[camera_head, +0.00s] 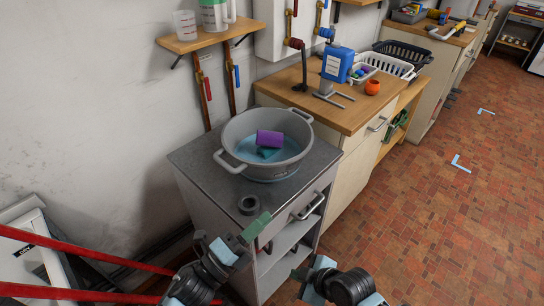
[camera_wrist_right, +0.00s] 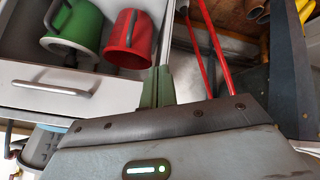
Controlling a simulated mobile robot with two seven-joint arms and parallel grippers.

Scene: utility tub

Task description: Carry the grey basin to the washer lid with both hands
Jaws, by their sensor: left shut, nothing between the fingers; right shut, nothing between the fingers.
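The grey basin (camera_head: 232,143) stands upright on a dark-topped cabinet (camera_head: 190,156) in the head view. It has two loop handles, one at its front left and one at its back right. Inside are a purple cylinder (camera_head: 270,139), something dark and a blue bottom or liquid. My left gripper (camera_head: 257,226) is shut and empty at the cabinet's front edge, below the basin and apart from it. My right gripper (camera_head: 301,275) is shut and empty, lower and in front of the cabinet; its green fingers show in the wrist view (camera_wrist_right: 158,88). A white appliance (camera_head: 22,262) at lower left may be the washer.
Red bars (camera_head: 80,294) cross the lower left. A wooden counter (camera_head: 345,116) with a blue dispenser (camera_head: 338,64) adjoins at right.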

